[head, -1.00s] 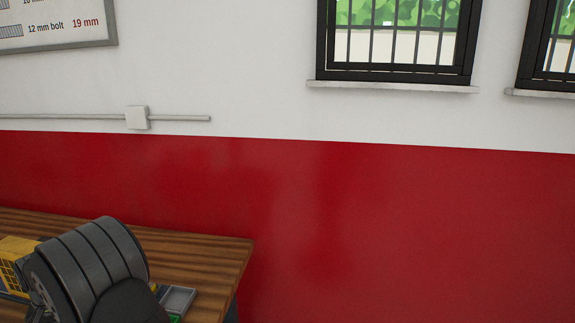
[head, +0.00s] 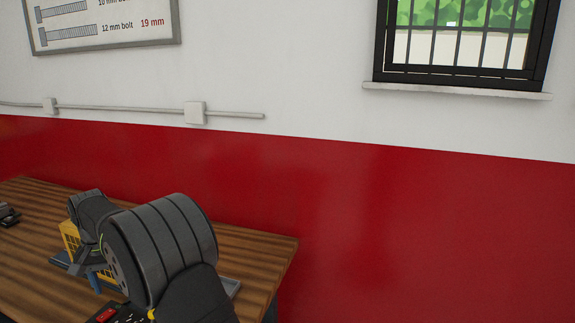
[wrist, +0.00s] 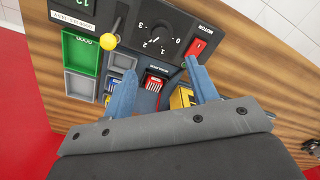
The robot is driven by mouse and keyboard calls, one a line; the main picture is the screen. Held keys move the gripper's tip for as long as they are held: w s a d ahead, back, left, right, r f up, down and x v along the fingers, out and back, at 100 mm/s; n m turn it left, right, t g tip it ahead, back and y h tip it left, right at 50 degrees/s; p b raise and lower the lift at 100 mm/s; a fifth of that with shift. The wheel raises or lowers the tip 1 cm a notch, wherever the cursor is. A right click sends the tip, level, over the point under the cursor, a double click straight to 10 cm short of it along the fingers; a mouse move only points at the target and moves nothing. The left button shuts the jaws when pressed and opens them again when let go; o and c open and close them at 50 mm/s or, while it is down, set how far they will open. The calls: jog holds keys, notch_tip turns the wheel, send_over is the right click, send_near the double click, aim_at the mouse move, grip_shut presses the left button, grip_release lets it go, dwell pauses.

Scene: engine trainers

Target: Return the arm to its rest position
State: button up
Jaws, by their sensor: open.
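My gripper (wrist: 160,78) is open in the wrist view, its two blue fingers spread apart with nothing seen held between them. The fingers point toward the dark control panel (wrist: 140,22), which carries a numbered dial and a red switch (wrist: 198,47). In the head view, my dark grey arm stands over the right part of the wooden bench and covers much of it. A blue finger of my gripper (head: 94,283) shows below the arm; the other finger is hidden there.
A yellow-knobbed lever (wrist: 108,41) sticks up beside the panel. A green tray (wrist: 80,48) and grey tray (wrist: 80,87) lie at its left. The bench (head: 262,246) ends at the right, before the red wall.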

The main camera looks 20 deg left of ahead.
aim_at(125, 322)
notch_tip(125, 322, down, 12)
jog(key=shift+f, duration=0.45)
jog(key=n, duration=0.8)
jog(key=shift+r+n, duration=0.1)
jog(key=shift+n, duration=0.3)
jog(key=n, duration=0.4)
jog(key=shift+n, duration=2.2)
